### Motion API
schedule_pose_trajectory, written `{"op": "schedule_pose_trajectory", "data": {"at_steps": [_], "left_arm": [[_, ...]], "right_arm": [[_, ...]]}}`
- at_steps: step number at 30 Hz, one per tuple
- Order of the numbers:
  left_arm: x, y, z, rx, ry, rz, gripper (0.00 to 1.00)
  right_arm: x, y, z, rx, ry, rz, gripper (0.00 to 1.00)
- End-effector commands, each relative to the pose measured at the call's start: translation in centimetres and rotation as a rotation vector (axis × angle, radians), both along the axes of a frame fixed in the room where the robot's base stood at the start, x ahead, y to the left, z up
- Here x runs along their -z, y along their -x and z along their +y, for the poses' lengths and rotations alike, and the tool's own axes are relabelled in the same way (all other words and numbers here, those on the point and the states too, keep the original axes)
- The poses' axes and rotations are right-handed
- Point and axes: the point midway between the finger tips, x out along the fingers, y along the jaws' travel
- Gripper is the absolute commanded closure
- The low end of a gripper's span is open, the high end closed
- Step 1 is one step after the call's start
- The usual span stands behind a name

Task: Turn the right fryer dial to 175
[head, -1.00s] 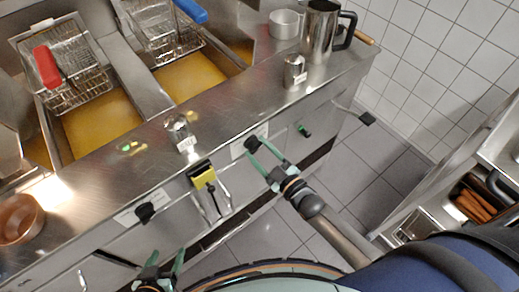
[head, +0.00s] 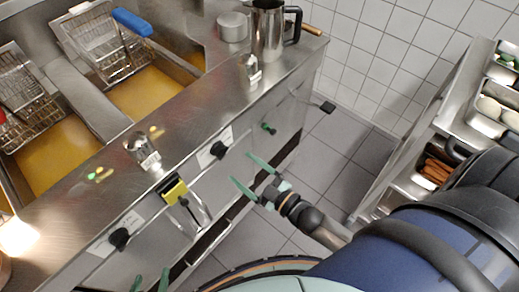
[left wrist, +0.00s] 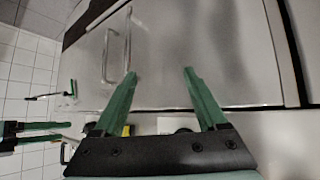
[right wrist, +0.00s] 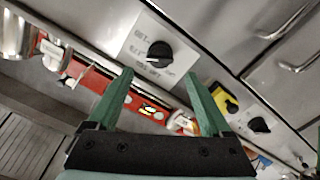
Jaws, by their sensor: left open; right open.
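The right fryer dial (head: 218,150) is a black knob on a white label plate on the fryer front. In the right wrist view the dial (right wrist: 158,52) shows up close with printed marks around it. The marks are too blurred to read its setting surely. My right gripper (head: 242,168) is open and empty, in front of the panel and apart from the dial. Its fingers (right wrist: 160,80) also show in the right wrist view. The left fryer dial (head: 119,238) is further left. My left gripper (head: 150,280) is open and empty at the bottom edge, mostly cut off.
A steel jug (head: 268,32) and a small pot (head: 232,27) stand on the counter, near a blue-handled fry basket (head: 105,35). A shelf unit with food trays (head: 490,110) is at right. Floor between is clear.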

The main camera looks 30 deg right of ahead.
Motion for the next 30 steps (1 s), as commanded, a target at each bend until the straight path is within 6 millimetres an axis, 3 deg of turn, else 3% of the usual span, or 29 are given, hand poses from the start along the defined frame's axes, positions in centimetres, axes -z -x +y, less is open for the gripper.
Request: {"op": "schedule_pose_trajectory", "data": {"at_steps": [3, 10, 30], "left_arm": [[0.2, 0.0, 0.0, 0.0, 0.0, 0.0, 0.25], [0.3, 0.0, 0.0, 0.0, 0.0, 0.0, 0.25], [0.3, 0.0, 0.0, 0.0, 0.0, 0.0, 0.25]], "right_arm": [[0.1, 2.3, -0.8, -0.001, 0.001, 0.002, 0.17], [0.0, 4.8, -1.7, -0.001, 0.0, 0.0, 0.17], [0.0, 5.2, -1.9, 0.002, -0.004, 0.005, 0.17]]}}
